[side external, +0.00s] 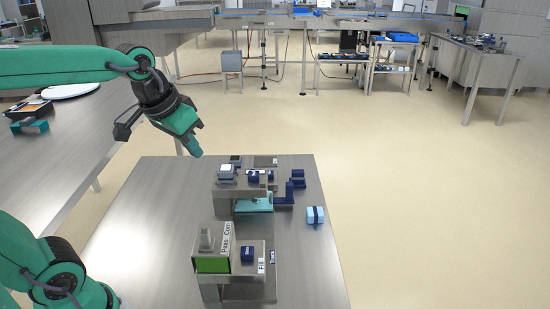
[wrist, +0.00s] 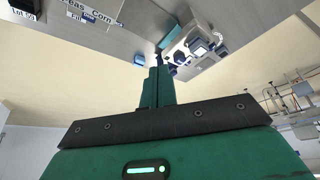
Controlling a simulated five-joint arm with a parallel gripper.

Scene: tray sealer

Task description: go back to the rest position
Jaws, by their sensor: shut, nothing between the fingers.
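My gripper (side external: 197,150) hangs in the air in the side external view, at the upper left of the work table (side external: 150,215) and above its far edge. It points down and to the right. In the wrist view its green fingers (wrist: 160,72) are together with nothing between them. The tray sealer (side external: 240,185) stands on the table below and to the right of the gripper, apart from it. It has a teal tray part (side external: 254,204) and several dark blue blocks. Nearer the camera is a station with a green front (side external: 213,265) and a label reading "Peas Corn" (side external: 225,243).
A light blue block (side external: 315,215) lies near the table's right edge. The left part of this table is bare. Another table (side external: 60,150) at left holds a white round plate (side external: 70,91) and an orange-topped box (side external: 30,110). Open floor lies to the right.

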